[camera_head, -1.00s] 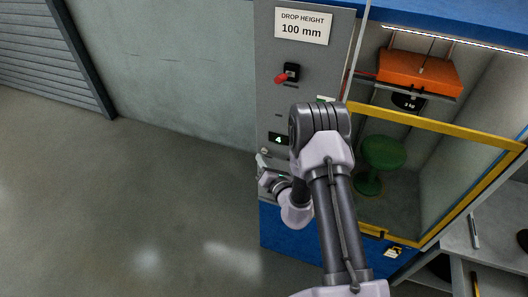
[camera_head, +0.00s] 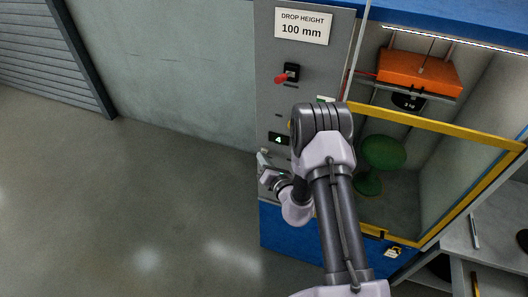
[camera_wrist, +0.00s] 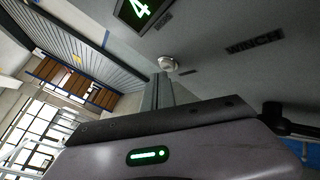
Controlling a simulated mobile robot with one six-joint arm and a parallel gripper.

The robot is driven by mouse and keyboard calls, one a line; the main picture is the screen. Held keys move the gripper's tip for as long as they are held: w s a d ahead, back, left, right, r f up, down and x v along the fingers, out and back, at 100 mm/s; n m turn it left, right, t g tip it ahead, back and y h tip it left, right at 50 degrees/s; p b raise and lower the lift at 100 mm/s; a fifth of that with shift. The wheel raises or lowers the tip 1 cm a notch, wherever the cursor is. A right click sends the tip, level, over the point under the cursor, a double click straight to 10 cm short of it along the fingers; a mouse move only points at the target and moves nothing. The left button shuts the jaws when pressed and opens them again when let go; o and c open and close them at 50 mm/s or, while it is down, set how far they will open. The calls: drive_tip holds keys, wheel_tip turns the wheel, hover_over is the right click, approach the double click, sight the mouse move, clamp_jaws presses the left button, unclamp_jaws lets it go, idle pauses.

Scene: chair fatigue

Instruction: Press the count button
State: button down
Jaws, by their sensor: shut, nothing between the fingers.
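In the wrist view a small round pale button (camera_wrist: 168,63) sits on the grey panel, close to a display (camera_wrist: 141,10) showing a green 4. I take it as the count button; no such label is readable. My gripper (camera_wrist: 161,78) is shut and empty, its fingertips pointing at the button and just short of it or touching; I cannot tell which. In the head view my gripper (camera_head: 263,158) is at the lower left of the panel, below the display (camera_head: 279,139). The button is hidden there.
The panel carries a red-handled switch (camera_head: 286,74) and a drop height sign (camera_head: 302,26). To the right, a yellow-framed guard (camera_head: 440,126) stands before a green stool (camera_head: 382,154) and an orange weight (camera_head: 415,72). The floor at left is clear.

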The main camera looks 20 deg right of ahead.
drive_tip(key=shift+w+d, duration=0.25)
drive_tip(key=shift+w, duration=0.05)
idle(0.5)
drive_tip(key=shift+s+a, duration=0.1)
drive_tip(key=shift+a, duration=0.05)
drive_tip(key=shift+s+a, duration=0.35)
drive_tip(key=shift+s, duration=0.15)
drive_tip(key=s+a, duration=0.1)
drive_tip(key=s, duration=0.1)
drive_tip(key=s+a, duration=0.2)
idle(0.5)
idle(0.5)
